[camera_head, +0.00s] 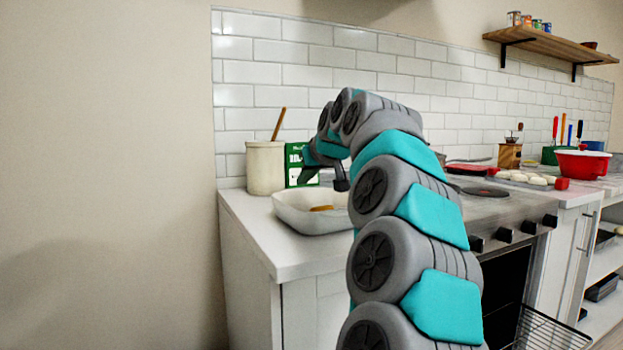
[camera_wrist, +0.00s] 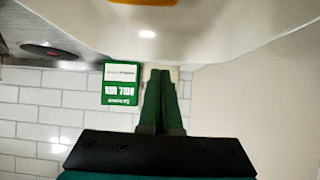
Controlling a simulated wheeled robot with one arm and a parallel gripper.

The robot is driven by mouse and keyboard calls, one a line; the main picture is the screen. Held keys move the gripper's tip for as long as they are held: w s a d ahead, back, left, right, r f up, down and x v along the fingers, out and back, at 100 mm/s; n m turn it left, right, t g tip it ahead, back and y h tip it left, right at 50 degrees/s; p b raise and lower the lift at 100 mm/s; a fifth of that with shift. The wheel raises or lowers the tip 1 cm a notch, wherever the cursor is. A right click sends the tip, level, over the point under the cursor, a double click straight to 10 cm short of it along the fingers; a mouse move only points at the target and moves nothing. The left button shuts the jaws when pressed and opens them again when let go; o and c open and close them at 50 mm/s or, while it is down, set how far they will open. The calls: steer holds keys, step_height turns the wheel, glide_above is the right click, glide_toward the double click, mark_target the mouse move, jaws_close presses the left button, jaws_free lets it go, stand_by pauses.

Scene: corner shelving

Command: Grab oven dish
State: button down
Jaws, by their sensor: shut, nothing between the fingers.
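The white oven dish (camera_head: 290,222) sits on the left counter, with a small orange-brown item (camera_head: 322,208) inside it. My gripper (camera_head: 308,175) is above the back of the dish, and my arm covers the dish's right end. In the wrist view my gripper (camera_wrist: 160,75) has its two dark green fingers together, with nothing between them. That view appears upside down. The white dish (camera_wrist: 215,28) fills its upper part, with the orange-brown item (camera_wrist: 142,3) at the top edge. The fingers appear apart from the dish.
A cream crock (camera_head: 265,168) with a wooden utensil and a green-and-white box (camera_head: 295,163) stand behind the dish near the tiled wall. The stove (camera_head: 490,205) is to the right, with its oven door open and a rack (camera_head: 548,330) out. A red pot (camera_head: 583,164) stands farther right.

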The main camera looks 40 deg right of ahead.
mark_target(298, 189)
steer(key=shift+w+d, duration=0.15)
steer(key=shift+w, duration=0.5)
steer(key=shift+w+d, duration=0.15)
steer(key=shift+w, duration=0.45)
steer(key=shift+f, duration=0.9)
steer(key=shift+s+f, duration=0.1)
steer(key=shift+s+a+f+b, duration=0.1)
steer(key=shift+s+f+b, duration=0.05)
steer(key=shift+s+b, duration=0.2)
steer(key=s+a+b, duration=0.1)
steer(key=s, duration=0.2)
steer(key=s+b, duration=0.1)
steer(key=s, duration=0.3)
steer(key=s+a+b, duration=0.1)
steer(key=s+b, duration=0.1)
steer(key=s, duration=0.1)
steer(key=shift+s+a+f, duration=0.15)
steer(key=shift+a, duration=0.15)
steer(key=shift+r+p, duration=0.6)
steer(key=shift+r, duration=0.2)
